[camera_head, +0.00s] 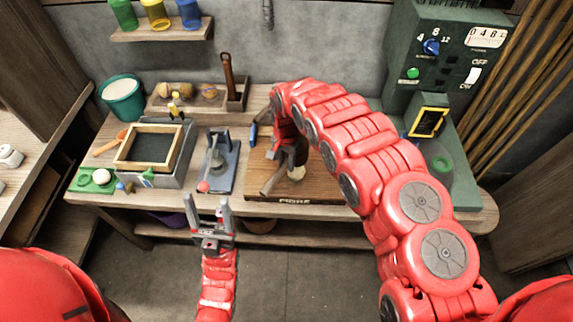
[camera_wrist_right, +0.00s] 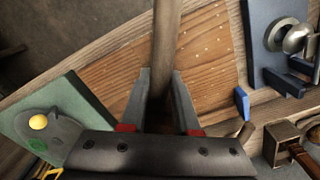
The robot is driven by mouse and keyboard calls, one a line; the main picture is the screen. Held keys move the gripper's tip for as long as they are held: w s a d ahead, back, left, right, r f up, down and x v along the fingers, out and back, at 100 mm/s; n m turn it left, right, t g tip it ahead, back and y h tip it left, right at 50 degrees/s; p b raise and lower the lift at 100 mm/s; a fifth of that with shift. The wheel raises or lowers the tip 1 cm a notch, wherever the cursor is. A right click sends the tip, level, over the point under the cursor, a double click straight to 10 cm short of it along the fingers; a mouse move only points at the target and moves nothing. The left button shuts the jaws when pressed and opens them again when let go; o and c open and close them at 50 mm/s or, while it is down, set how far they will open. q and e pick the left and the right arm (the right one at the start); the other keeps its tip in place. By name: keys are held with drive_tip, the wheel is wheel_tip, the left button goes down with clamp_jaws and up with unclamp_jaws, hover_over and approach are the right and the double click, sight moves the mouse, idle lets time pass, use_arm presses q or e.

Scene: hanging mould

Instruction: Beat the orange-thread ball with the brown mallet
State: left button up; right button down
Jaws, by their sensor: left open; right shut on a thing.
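My right gripper (camera_wrist_right: 158,100) is shut on a brown wooden cylinder (camera_wrist_right: 167,40), which looks like the mallet's handle. My right arm hides much of this spot. A small cream lump (camera_head: 297,174) shows on the board close to that gripper; I cannot make out thread on it. A ball with an orange-brown tint (camera_head: 210,92) lies in the back tray; its thread is too small to tell. My left gripper (camera_head: 208,207) is open and empty in front of the table.
Two other balls (camera_head: 187,89) (camera_head: 163,90) lie in the tray. A wooden holder (camera_head: 238,98) with a brown-handled tool stands at the back. A blue press (camera_head: 222,170), a framed mould (camera_head: 150,147) and a teal bucket (camera_head: 122,100) are left; a green machine (camera_head: 445,60) is right.

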drive_tip(key=shift+f, duration=0.1)
drive_tip(key=shift+w, duration=0.1)
drive_tip(key=shift+r, duration=0.45)
wheel_tip(320, 180, up, 4)
drive_tip(key=shift+r+p, duration=0.1)
drive_tip(key=shift+p, duration=0.8)
